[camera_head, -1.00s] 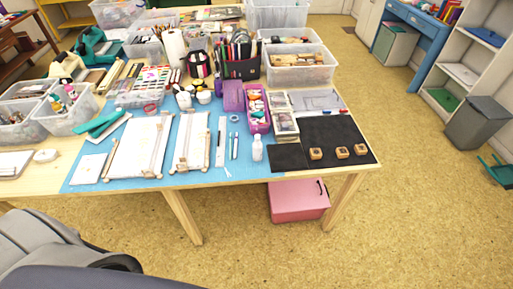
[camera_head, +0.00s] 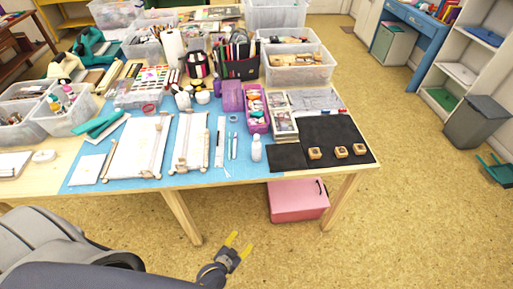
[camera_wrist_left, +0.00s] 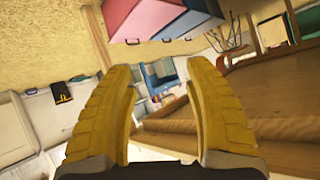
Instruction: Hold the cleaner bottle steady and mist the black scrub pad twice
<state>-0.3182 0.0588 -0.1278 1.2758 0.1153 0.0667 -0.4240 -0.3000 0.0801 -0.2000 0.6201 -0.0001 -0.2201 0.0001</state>
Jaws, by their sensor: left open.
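In the head view, a small white bottle (camera_head: 256,149), likely the cleaner, stands upright on the table near the front edge. The black scrub pad (camera_head: 289,157) lies flat just right of it. My left gripper (camera_head: 238,246) is in front of the table, below and apart from the bottle, with its yellow fingers spread and empty. In the left wrist view, the fingers (camera_wrist_left: 165,115) are apart with nothing between them. My right gripper is in neither view.
A larger black mat (camera_head: 335,133) with three wooden stamps (camera_head: 341,152) lies right of the pad. A purple tray (camera_head: 257,110) stands behind the bottle. Thin tools (camera_head: 232,146) lie left of it. A pink box (camera_head: 298,201) sits under the table. The floor before the table is clear.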

